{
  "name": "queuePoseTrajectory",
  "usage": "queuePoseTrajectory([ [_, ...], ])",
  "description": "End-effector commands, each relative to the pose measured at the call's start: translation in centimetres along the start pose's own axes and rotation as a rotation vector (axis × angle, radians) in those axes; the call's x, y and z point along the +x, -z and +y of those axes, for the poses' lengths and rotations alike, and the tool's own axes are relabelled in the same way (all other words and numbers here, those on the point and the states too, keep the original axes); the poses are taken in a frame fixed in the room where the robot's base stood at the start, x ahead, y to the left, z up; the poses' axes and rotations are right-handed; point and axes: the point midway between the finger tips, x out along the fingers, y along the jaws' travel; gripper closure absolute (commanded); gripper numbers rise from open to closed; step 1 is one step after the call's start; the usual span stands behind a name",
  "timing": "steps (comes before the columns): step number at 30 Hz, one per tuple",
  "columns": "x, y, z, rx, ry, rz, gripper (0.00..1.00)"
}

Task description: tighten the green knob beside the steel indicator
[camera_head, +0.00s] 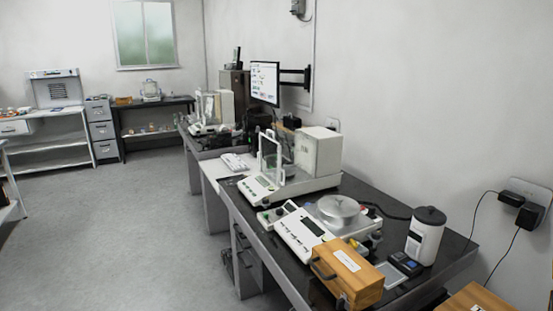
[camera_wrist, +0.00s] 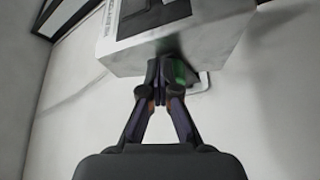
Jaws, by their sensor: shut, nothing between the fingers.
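In the wrist view my gripper (camera_wrist: 165,70) is shut, its two dark fingers together and empty. Its tips are close against the edge of a grey metal-like box (camera_wrist: 215,35) with a dark panel, which may be the steel indicator. A small green part (camera_wrist: 180,73) shows at the right fingertip, partly hidden by the finger. It may be the green knob; I cannot tell whether the finger touches it. My gripper does not show in the head view, and I cannot make out the green knob there.
In the head view a dark bench (camera_head: 376,188) along the wall carries a balance with a round steel pan (camera_head: 338,208), a wooden box (camera_head: 347,272) and a white canister (camera_head: 426,236). A monitor (camera_head: 265,82) juts from the wall. The floor at left (camera_head: 120,230) is clear.

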Motion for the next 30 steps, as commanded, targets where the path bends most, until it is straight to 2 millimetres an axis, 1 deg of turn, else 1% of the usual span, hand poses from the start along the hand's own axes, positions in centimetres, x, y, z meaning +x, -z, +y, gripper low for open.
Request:
queuePoseTrajectory([
  [16, -0.2, -0.2, -1.2, 0.0, 0.0, 0.0, 1.0],
  [30, -0.1, 0.0, -2.3, -0.001, 0.0, 0.001, 1.0],
])
